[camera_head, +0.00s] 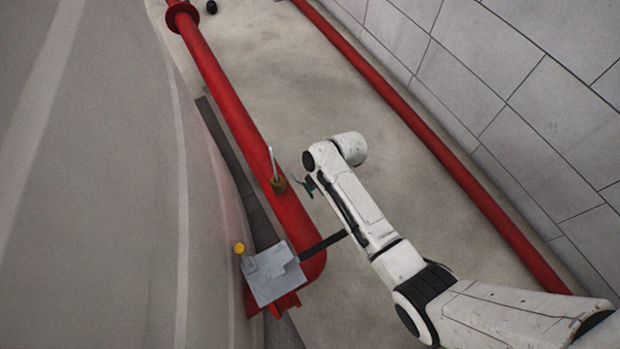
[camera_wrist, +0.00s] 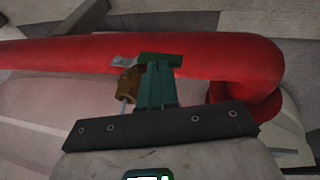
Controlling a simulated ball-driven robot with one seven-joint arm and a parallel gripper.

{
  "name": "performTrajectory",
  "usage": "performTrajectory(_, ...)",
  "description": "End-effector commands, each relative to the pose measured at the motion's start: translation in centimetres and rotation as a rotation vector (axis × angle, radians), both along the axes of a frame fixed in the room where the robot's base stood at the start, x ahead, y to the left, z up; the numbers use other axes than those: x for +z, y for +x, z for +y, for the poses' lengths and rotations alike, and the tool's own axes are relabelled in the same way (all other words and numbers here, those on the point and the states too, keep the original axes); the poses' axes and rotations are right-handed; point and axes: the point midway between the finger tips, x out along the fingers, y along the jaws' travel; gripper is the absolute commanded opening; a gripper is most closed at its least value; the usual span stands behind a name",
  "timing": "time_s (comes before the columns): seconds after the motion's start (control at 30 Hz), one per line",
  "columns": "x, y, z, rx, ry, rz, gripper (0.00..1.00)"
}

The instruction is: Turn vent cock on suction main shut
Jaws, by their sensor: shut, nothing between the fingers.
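The vent cock (camera_head: 278,184) is a small brass body on the red suction main (camera_head: 228,100). A thin pale lever stands up from it along the pipe in the head view. In the wrist view the brass body (camera_wrist: 127,86) shows just left of my fingers, partly hidden by them, with a thin metal rod below it. My gripper (camera_head: 306,186) is beside the cock, on its right in the head view, with a small visible gap. In the wrist view its green fingers (camera_wrist: 157,85) are together with nothing held, in front of the red pipe. Contact with the cock cannot be told there.
A grey box (camera_head: 272,274) with a yellow knob (camera_head: 239,248) sits by the pipe's lower bend. A large grey curved surface (camera_head: 90,180) fills the left. A second red pipe (camera_head: 430,145) runs along the block wall at right. Bare floor (camera_head: 300,90) lies between the pipes.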

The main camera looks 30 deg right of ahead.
Motion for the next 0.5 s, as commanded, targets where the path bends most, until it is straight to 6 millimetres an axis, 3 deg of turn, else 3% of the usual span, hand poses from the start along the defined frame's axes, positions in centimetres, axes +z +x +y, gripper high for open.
performTrajectory(0.5,-0.57,-0.35,0.0,0.001,0.0,0.002,0.0)
